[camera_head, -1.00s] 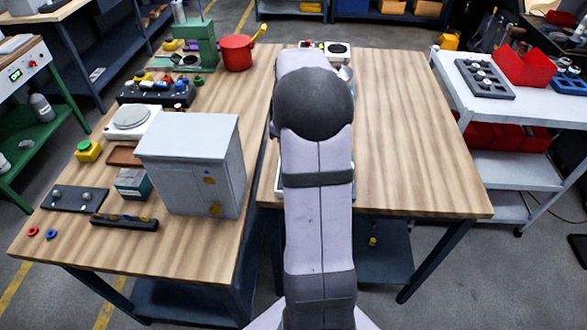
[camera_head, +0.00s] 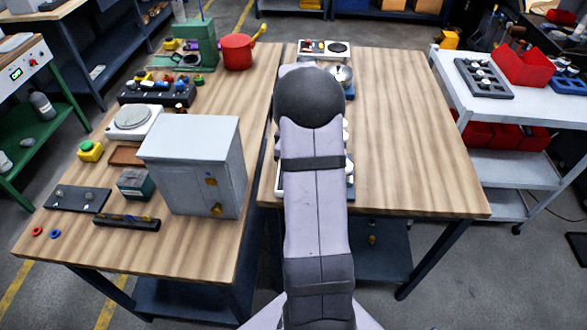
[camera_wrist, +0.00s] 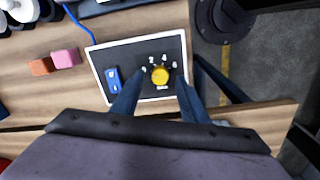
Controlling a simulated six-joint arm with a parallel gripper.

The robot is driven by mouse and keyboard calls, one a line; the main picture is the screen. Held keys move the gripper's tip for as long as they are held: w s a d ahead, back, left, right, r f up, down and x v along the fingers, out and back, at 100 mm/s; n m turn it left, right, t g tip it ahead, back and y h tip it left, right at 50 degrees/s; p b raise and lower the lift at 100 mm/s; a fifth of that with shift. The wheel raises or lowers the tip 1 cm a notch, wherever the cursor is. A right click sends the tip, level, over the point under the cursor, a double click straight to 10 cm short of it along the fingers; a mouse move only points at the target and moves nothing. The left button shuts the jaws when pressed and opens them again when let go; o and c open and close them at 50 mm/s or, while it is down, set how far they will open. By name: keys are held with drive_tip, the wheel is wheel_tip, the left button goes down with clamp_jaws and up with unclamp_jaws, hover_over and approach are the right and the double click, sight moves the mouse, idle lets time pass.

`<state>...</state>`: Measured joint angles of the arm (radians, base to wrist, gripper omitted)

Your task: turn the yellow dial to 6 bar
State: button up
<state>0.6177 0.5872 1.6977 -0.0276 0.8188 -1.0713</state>
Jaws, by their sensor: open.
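The yellow dial (camera_wrist: 160,75) sits on a dark panel with a white border (camera_wrist: 98,73) in the wrist view. The numbers 0, 2, 4 and 6 run in an arc around its far side. I cannot make out where its pointer stands. My gripper (camera_wrist: 159,83) is open, with one dark blue finger on each side of the dial. I cannot tell whether the fingers touch it or hover above it. In the head view my arm hides the dial and most of the panel.
A blue switch (camera_wrist: 113,80) is on the same panel, left of the dial. A pink block (camera_wrist: 65,58) and an orange block (camera_wrist: 40,66) lie farther left. In the head view a grey cabinet (camera_head: 190,165) stands left of my arm; the table's right half (camera_head: 410,140) is clear.

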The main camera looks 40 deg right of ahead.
drive_tip(key=shift+f, duration=0.5)
clamp_jaws()
